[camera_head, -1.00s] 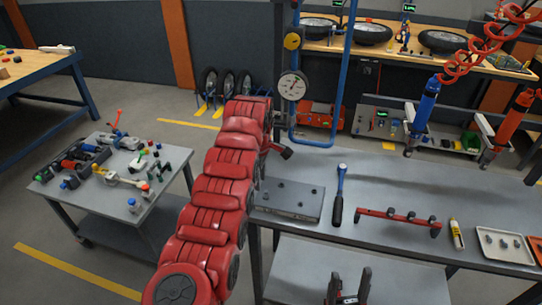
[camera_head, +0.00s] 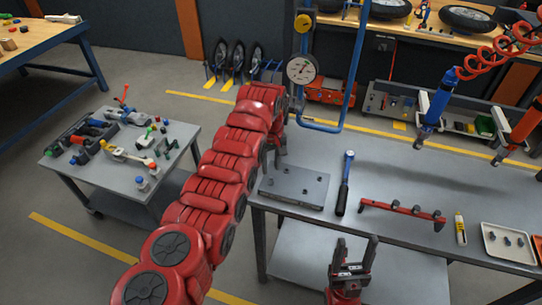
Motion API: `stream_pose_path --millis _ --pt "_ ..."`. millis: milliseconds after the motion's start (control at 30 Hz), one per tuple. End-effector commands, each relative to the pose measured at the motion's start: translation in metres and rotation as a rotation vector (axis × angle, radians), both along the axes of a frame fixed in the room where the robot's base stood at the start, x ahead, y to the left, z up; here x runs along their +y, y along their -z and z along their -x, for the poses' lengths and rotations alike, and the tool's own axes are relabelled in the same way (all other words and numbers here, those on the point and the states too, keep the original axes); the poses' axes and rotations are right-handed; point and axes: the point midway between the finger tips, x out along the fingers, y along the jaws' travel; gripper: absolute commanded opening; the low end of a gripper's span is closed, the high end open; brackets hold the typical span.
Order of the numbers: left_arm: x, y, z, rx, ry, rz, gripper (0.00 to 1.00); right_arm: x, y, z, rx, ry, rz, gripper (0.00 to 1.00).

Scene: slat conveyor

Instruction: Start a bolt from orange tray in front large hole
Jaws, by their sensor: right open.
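A grey metal plate (camera_head: 310,201) lies at the bench's left end, with small dark spots on top; I cannot tell holes from bolts, or pick out a large one. My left gripper (camera_head: 279,163) hangs over the plate's back left corner, partly hidden by its red arm; its fingers are too small to read. My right gripper (camera_head: 355,255) is open and empty, fingers up, in front of the bench's front edge.
Blue (camera_head: 435,112) and red (camera_head: 518,130) hanging tools are above the bench's back right. A gauge (camera_head: 301,70) stands behind the plate.

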Motion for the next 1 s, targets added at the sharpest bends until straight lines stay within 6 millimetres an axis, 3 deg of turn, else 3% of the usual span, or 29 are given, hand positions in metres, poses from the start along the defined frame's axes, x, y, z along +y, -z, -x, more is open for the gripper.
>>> stream_pose_path --millis 67,367,600,733,1000 --pt "0.0 0.003 0.0 0.001 0.094 0.001 0.39 0.0 -0.003 0.0 0.0 0.0 0.0 0.58" --pt "-0.001 0.001 0.0 0.0 -0.36 -0.002 0.39 0.0 -0.022 0.0 0.0 0.0 0.0 0.58" --pt "-0.001 0.006 0.0 -0.002 -0.823 0.0 0.39 0.0 -0.016 0.0 0.0 0.0 0.0 0.58" --pt "0.0 0.034 0.0 -0.002 -0.824 -0.001 0.39 0.0 0.011 0.0 0.001 0.0 0.0 0.58" --pt "0.0 0.045 -0.001 -0.002 -0.822 0.0 0.39 0.0 0.022 0.0 0.0 0.0 0.0 0.58"
